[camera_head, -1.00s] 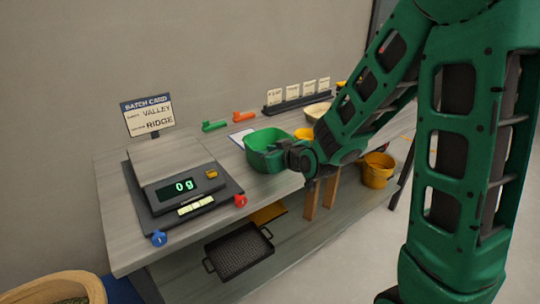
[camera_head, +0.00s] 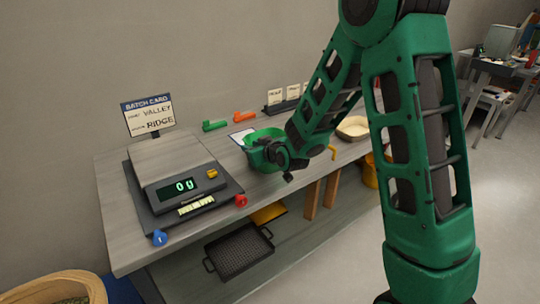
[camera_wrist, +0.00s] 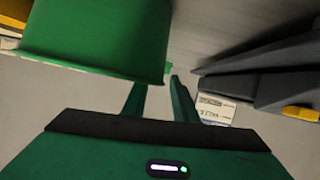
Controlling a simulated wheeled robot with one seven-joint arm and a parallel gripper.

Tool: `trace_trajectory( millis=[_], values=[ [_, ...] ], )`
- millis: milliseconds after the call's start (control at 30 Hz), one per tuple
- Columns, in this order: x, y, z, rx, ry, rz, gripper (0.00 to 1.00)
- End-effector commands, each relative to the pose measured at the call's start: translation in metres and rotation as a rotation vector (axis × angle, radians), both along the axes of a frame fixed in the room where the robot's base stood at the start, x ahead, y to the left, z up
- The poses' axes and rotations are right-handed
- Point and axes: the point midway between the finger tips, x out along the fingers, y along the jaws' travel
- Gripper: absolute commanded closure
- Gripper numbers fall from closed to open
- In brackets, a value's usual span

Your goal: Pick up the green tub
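The green tub (camera_head: 256,155) stands upright on the bench, to the right of the scale. My gripper (camera_head: 278,155) is at the tub's right front side and overlaps it in the head view. In the wrist view the tub (camera_wrist: 95,35) fills the upper left. My gripper's two fingers (camera_wrist: 160,90) are apart there, close to the tub's lower right corner. The tip of one finger is hidden behind the tub's edge; the other finger lies just right of the tub. I cannot tell whether either finger touches it.
A scale (camera_head: 185,189) reading 0 g stands on the left, with a batch card (camera_head: 149,113) behind. Green (camera_head: 215,125) and orange (camera_head: 244,116) scoops lie at the back. A cream bowl (camera_head: 353,127) stands to the right. A black tray (camera_head: 238,253) sits on the lower shelf.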

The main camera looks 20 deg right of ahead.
Motion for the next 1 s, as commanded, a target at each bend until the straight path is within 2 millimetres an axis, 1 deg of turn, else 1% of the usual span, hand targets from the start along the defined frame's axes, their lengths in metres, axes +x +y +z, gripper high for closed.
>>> trace_trajectory(
  millis=[100,333,367,400,433,467,1000],
  values=[
    [0.0072,0.0017,-0.0036,0.0,0.001,0.0,0.74],
    [0.0082,0.0019,-0.0035,0.0,0.0,0.0,0.74],
    [0.0082,0.0019,-0.0035,0.0,0.0,0.0,0.79],
    [0.0082,0.0019,-0.0035,0.0,0.0,0.0,0.88],
    [0.0081,0.0019,-0.0034,0.0,0.0,0.0,0.96],
    [0.0081,0.0019,-0.0034,0.0,0.0,0.0,1.0],
    [0.0081,0.0018,-0.0033,0.0,0.0,0.0,1.0]
  ],
)
